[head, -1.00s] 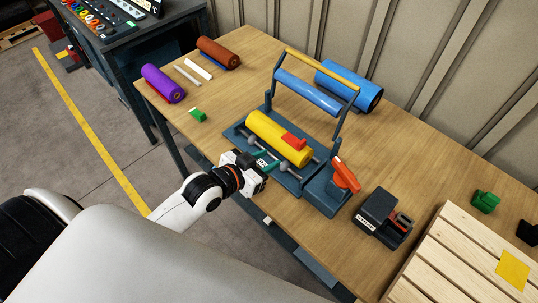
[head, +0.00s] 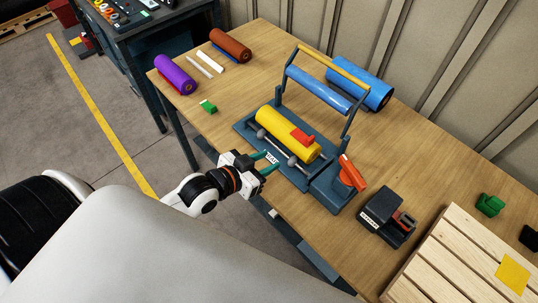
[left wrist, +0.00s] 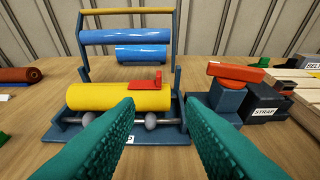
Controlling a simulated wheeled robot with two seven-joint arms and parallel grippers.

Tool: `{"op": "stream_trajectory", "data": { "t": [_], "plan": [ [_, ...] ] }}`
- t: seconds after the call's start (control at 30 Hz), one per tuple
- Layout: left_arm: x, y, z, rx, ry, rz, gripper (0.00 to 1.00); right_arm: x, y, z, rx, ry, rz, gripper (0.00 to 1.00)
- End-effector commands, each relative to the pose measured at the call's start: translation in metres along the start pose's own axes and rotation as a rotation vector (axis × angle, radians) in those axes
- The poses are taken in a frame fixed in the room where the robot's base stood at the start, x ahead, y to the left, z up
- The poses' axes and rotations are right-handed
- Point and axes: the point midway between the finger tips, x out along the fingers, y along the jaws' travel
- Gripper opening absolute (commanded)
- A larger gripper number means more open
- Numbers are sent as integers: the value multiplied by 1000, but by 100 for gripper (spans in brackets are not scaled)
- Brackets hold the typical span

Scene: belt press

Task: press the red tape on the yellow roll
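The yellow roll (head: 285,134) lies in the cradle of the dark blue press (head: 243,126), and it also shows in the left wrist view (left wrist: 95,97). A red tape piece (head: 302,136) lies on its top near the right end, with a raised part; the left wrist view shows it too (left wrist: 145,84). The press's hinged frame with a blue roller (head: 318,90) and a wooden handle bar (head: 333,65) stands raised. My left gripper (head: 270,162) is open and empty in front of the press, short of the yellow roll. My right gripper is not in view.
A red-orange lever (head: 352,172) stands at the press's right end. A strap device (head: 388,216) and a slatted wooden pallet (head: 465,250) lie farther right. A large blue roll (head: 360,82) is behind. Purple (head: 175,75) and brown (head: 231,44) rolls lie left. A green block (head: 208,106) is near the front edge.

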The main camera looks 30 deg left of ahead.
Motion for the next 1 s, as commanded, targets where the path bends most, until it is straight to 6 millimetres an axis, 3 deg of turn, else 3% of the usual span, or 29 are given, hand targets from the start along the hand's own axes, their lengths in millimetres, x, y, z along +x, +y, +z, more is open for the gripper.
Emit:
{"op": "stream_trajectory", "data": {
  "t": [0.6, 1.0],
  "plan": [
    [-42, -4, -9, 0, 1, 0, 35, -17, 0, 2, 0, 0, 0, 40],
    [-44, -4, -10, 0, -1, 0, 35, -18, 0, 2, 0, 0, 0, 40]
  ]
}}
